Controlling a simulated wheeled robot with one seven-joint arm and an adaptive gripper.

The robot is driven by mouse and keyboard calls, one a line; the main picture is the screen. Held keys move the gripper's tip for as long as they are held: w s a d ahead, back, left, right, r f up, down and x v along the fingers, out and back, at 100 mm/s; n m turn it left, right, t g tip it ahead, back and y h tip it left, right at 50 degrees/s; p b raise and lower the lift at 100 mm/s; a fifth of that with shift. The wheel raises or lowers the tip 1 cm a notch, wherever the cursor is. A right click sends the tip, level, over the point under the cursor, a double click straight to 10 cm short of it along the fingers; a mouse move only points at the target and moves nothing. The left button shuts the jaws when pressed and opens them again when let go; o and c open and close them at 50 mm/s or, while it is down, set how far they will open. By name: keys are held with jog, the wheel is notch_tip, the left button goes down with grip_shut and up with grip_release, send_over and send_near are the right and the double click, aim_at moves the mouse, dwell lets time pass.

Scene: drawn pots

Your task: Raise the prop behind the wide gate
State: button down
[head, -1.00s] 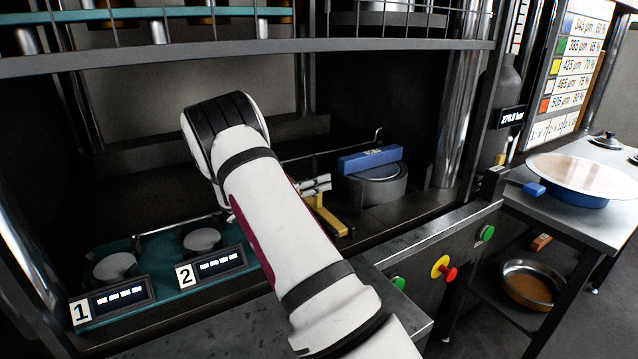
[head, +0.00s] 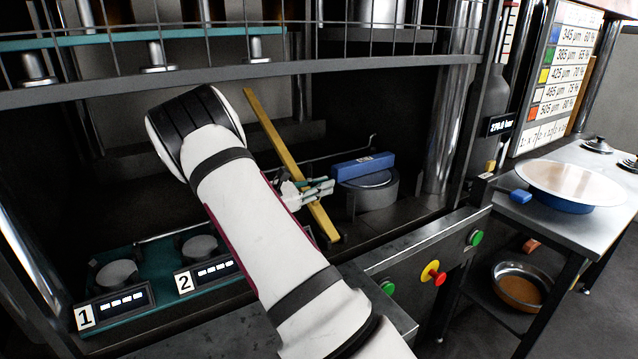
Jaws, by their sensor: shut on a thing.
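The prop, a long yellow bar (head: 272,133), stands tilted inside the press. Its upper end leans left and its lower end is near the front ledge. My gripper (head: 322,188) is shut on the bar's lower half; its pale fingers show right of my arm. My arm hides part of the press behind it. The wide wire gate (head: 250,75) spans the top of the opening, above the bar. The bar's upper end shows below the gate's lower rail, with a gap in the picture. I cannot tell whether they are touching.
A blue block (head: 362,166) rests on a grey round die (head: 372,190) right of my gripper. Numbered stations 1 (head: 115,275) and 2 (head: 200,247) are at lower left. A button panel (head: 430,260) fronts the press. A bench (head: 560,222) stands at right.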

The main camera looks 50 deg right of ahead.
jog(key=s+a+m+p, duration=0.2)
jog(key=s+m+p, duration=0.5)
jog(key=s, duration=0.3)
jog(key=shift+s+a+r, duration=0.35)
jog(key=shift+s+a, duration=0.05)
jog(key=shift+f, duration=0.1)
jog(key=c, duration=1.6)
grip_release()
jog(key=shift+o, duration=0.3)
jog(key=shift+w+a, duration=0.1)
